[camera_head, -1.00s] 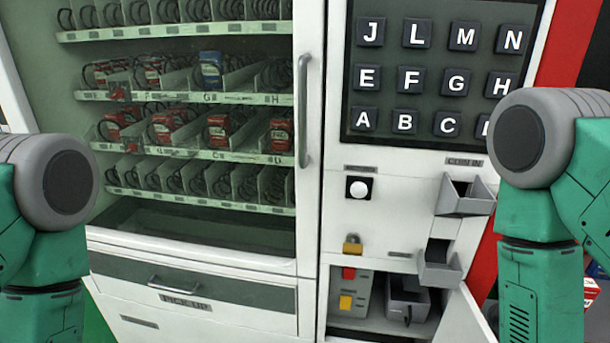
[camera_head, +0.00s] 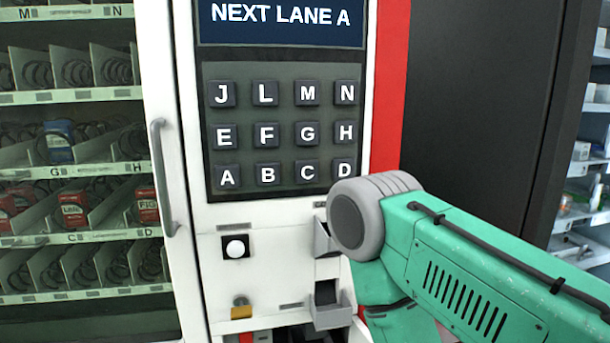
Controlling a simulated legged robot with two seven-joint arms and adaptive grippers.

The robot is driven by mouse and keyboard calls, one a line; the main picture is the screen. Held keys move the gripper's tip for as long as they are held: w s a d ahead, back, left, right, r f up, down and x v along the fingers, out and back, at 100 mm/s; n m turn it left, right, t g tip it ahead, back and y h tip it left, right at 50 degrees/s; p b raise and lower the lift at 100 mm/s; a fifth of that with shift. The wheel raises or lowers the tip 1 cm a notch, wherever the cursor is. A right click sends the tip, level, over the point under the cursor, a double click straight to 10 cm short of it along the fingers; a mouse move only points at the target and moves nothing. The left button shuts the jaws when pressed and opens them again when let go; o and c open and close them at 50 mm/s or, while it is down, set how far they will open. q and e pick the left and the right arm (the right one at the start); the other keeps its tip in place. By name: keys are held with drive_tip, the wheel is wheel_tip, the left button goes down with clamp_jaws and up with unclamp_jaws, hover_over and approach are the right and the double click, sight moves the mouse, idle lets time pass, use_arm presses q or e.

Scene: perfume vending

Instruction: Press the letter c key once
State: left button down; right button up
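The letter C key (camera_head: 304,173) is a dark square key with a white C in the bottom row of the keypad (camera_head: 284,196), between the B key (camera_head: 267,174) and the D key (camera_head: 343,170). It is fully visible. Above the keypad a screen (camera_head: 286,15) reads "NEXT LANE A". My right arm shows at the lower right, its grey joint below and right of the D key. The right gripper is not visible. My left arm and gripper are out of view.
The vending machine's glass section with shelves of boxed goods and a door handle (camera_head: 164,178) is at left. Below the keypad are a round white button (camera_head: 236,248), a brass padlock (camera_head: 241,308) and a metal chute (camera_head: 331,305). Shelves (camera_head: 585,215) stand at far right.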

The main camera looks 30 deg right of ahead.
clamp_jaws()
